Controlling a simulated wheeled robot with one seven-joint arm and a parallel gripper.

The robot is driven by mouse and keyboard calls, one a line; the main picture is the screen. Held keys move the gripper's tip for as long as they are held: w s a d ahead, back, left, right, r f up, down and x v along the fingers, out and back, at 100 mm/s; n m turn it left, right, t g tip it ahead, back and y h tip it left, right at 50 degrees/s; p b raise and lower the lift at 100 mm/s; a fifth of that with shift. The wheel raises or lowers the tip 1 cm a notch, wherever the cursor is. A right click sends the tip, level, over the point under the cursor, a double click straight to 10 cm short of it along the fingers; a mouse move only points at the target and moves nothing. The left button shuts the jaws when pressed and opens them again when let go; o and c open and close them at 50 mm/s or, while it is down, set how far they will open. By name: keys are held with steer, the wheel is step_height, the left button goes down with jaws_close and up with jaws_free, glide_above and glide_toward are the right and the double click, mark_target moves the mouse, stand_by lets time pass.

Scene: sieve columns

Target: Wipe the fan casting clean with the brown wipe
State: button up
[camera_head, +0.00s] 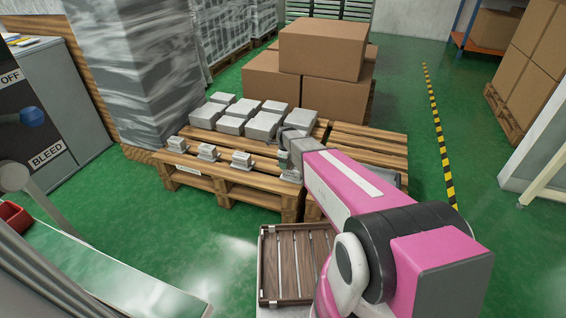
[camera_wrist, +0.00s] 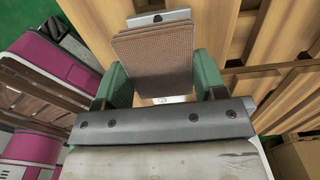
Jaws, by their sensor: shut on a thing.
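The brown wipe (camera_wrist: 152,62) is a folded, textured cloth between the green fingers of my gripper (camera_wrist: 161,80) in the wrist view. My gripper is shut on it. A grey metal part (camera_wrist: 172,16) with a dark hole shows just beyond the wipe, mostly covered by it; I cannot tell whether they touch. In the head view my gripper (camera_head: 290,152) is at the pallet's front right corner, and the wipe cannot be made out there. Small grey castings (camera_head: 208,152) stand in a row along the pallet's front edge; I cannot tell which is the fan casting.
The wooden pallet (camera_head: 235,195) also carries several grey blocks (camera_head: 231,125). Cardboard boxes (camera_head: 322,50) are stacked behind it. A brown slatted crate (camera_head: 264,268) is in front, near my arm. A wrapped stack (camera_head: 135,65) stands at left. Green floor is open at right.

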steer(key=shift+s+d+f, duration=0.1)
steer(key=shift+s+d, duration=0.2)
steer(key=shift+d, duration=0.35)
steer(key=shift+s+d+f, duration=0.1)
steer(key=shift+s+d, duration=0.2)
steer(key=shift+d, duration=0.3)
steer(key=shift+w+a+r, duration=0.1)
steer(key=shift+w+a, duration=0.3)
steer(key=shift+a, duration=0.45)
steer(key=shift+w+a+r, duration=0.1)
steer(key=shift+w+a, duration=0.3)
steer(key=shift+a, duration=0.5)
steer(key=shift+w+a, duration=0.4)
steer(key=shift+a, duration=0.45)
steer(key=shift+r, duration=0.1)
steer(key=shift+r, duration=2.9)
steer(key=shift+r, duration=1.5)
